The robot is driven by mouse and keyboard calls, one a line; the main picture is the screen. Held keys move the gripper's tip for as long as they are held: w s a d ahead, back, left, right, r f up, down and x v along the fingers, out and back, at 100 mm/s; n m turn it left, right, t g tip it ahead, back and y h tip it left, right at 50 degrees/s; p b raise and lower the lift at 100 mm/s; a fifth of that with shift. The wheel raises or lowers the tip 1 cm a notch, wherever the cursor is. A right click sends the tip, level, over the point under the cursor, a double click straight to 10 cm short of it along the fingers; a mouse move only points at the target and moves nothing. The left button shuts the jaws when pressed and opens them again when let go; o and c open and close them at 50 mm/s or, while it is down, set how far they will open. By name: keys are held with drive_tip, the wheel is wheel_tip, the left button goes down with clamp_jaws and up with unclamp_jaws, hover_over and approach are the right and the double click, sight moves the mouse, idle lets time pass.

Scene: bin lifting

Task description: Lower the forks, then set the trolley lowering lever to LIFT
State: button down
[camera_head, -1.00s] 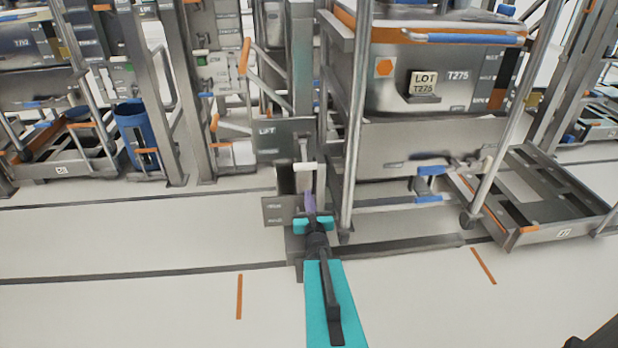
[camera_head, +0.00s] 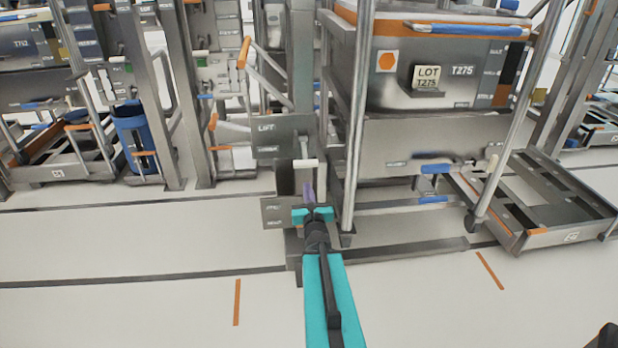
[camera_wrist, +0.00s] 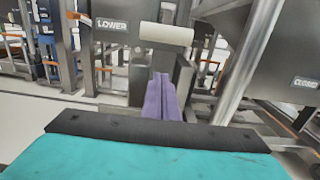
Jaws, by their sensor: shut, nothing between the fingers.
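The white handle of a lever (camera_head: 305,163) sits beside the lower part of a grey plate (camera_head: 275,140) whose upper label reads LIFT. In the wrist view the white handle (camera_wrist: 165,34) lies level with a LOWER label (camera_wrist: 112,24). My gripper (camera_head: 307,188) has purple fingers pressed together and empty. They point up toward the handle and stand just below it, apparently apart from it. In the wrist view the purple fingertips (camera_wrist: 162,78) are in front of a grey post. I cannot clearly tell the forks from the frame under the bin.
A grey bin (camera_head: 390,85) marked LOT T275 sits in the upright frame to the right of the lever. A steel pole (camera_head: 362,110) stands close right of my gripper. A low trolley (camera_head: 545,200) is at the right. The floor at front left is clear.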

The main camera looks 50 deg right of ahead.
drive_tip(key=shift+w+d+f+b, duration=0.15)
drive_tip(key=shift+w+d+b, duration=0.3)
drive_tip(key=shift+b, duration=1.2)
drive_tip(key=shift+w+d+r+b, duration=0.2)
drive_tip(key=shift+w+d+r, duration=0.15)
drive_tip(key=shift+r, duration=0.35)
drive_tip(key=shift+w+d+r+b, duration=0.3)
drive_tip(key=shift+w+r, duration=0.1)
drive_tip(key=shift+r, duration=0.35)
drive_tip(key=shift+w+d+r+b, duration=0.15)
drive_tip(key=shift+w+d+r, duration=0.2)
drive_tip(key=shift+r, duration=0.35)
drive_tip(key=shift+r+p, duration=0.15)
drive_tip(key=shift+p, duration=0.3)
